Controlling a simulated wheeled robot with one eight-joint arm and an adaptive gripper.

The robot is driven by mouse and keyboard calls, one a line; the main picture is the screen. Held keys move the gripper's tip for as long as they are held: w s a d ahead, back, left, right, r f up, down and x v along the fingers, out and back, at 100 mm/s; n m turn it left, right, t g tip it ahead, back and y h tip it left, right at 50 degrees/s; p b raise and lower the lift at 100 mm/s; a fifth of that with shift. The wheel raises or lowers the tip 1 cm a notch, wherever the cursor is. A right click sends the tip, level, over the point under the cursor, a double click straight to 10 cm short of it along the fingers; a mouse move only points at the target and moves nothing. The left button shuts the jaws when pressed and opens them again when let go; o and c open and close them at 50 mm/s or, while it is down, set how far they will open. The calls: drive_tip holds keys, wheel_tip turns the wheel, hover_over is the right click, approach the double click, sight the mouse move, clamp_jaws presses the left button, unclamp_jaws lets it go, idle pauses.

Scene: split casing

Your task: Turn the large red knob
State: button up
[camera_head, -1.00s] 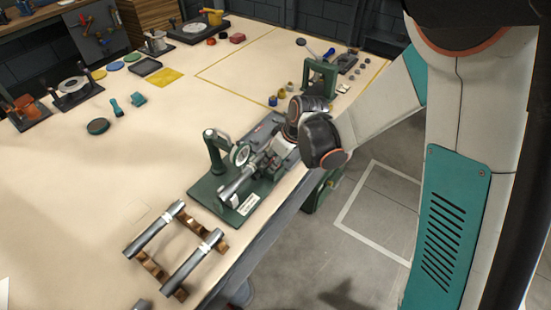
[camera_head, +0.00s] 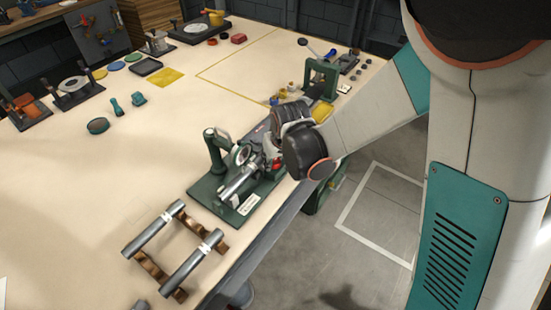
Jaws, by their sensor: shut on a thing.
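A small part of the red knob (camera_head: 277,165) shows at the right end of the green fixture (camera_head: 228,205), by my gripper. My gripper (camera_head: 272,160) is at this end of the fixture and is shut on the red knob; its fingers are mostly hidden behind my wrist.
Two grey shafts (camera_head: 190,262) lie on brown V-shaped supports left of the fixture, near the table's front edge. A green press (camera_head: 321,78) stands behind my wrist.

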idle(0.3)
drive_tip(key=o, duration=1.1)
drive_tip(key=n+y, duration=0.1)
drive_tip(key=n, duration=0.2)
drive_tip(key=shift+d+n+g+p, duration=0.15)
drive_tip(key=shift+n+g+p, duration=0.2)
drive_tip(key=shift+n+g, duration=0.05)
drive_tip(key=n, duration=0.2)
drive_tip(key=n+g+y+p, duration=0.1)
drive_tip(key=n, duration=0.1)
drive_tip(key=shift+w+d+y, duration=0.1)
drive_tip(key=shift+w+y, duration=0.05)
drive_tip(key=shift+y, duration=0.15)
drive_tip(key=p+v, duration=0.5)
drive_tip(key=v, duration=0.9)
drive_tip(key=shift+s+d+r+m+t+h+b, duration=0.65)
drive_tip(key=shift+s+d+r+m+b, duration=0.4)
drive_tip(key=shift+s+d+m, duration=1.1)
drive_tip(key=shift+s+d+r+m+t+h+b, duration=0.65)
drive_tip(key=shift+s+d+r+m+b, duration=0.65)
drive_tip(key=shift+s, duration=1.6)
drive_tip(key=shift+s+d+r+m+t+h+b, duration=0.5)
drive_tip(key=shift+s+d+r+m+t+b, duration=0.3)
drive_tip(key=shift+s+d+m, duration=1.1)
